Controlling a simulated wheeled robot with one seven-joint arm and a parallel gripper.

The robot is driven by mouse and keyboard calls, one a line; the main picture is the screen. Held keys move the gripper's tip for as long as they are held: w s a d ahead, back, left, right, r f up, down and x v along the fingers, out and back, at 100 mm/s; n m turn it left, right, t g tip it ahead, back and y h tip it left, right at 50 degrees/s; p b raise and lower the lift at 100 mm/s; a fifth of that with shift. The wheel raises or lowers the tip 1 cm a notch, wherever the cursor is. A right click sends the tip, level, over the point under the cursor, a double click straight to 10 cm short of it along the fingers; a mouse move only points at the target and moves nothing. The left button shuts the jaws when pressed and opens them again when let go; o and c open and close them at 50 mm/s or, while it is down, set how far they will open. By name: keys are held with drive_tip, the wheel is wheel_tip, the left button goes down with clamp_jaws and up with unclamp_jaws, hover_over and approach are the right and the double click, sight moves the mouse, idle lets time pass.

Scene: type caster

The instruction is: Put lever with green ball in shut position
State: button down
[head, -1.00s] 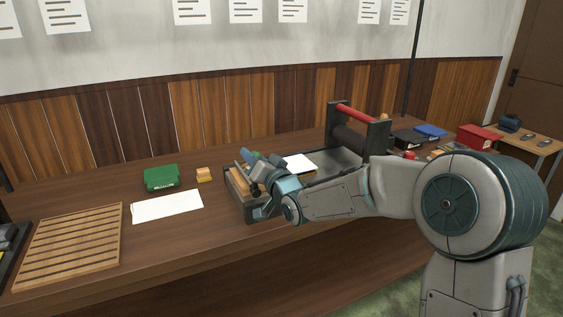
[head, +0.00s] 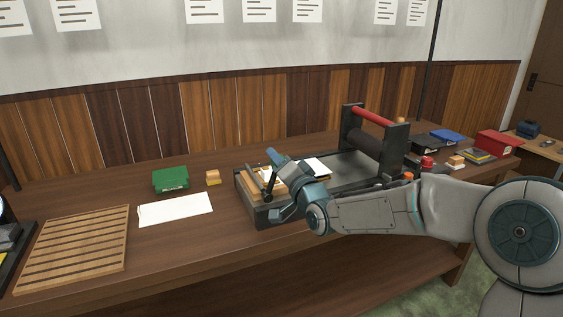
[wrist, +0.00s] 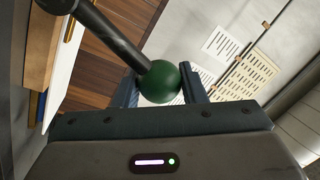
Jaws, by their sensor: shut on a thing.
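The lever is a dark rod (wrist: 112,35) ending in a green ball (wrist: 165,82) in the wrist view. The ball sits between the two fingers of my gripper (wrist: 160,92), which is shut on it. In the head view my gripper (head: 284,182) is at the left end of the press (head: 262,222), a dark flat machine with a roller (head: 375,143). A dark rod, likely the lever, shows just left of the gripper there. The ball cannot be made out in the head view; the gripper covers that spot.
A green box (head: 170,179), a small yellow-orange block (head: 213,178), a white sheet (head: 175,210) and a slatted wooden rack (head: 73,250) lie on the table to the left. Red and blue boxes (head: 497,143) stand at the right. The table front is clear.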

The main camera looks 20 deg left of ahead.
drive_tip(key=shift+f, duration=0.1)
drive_tip(key=c, duration=0.9)
unclamp_jaws()
drive_tip(key=shift+w+d, duration=0.1)
drive_tip(key=v, duration=1.4)
drive_tip(key=shift+p, duration=0.3)
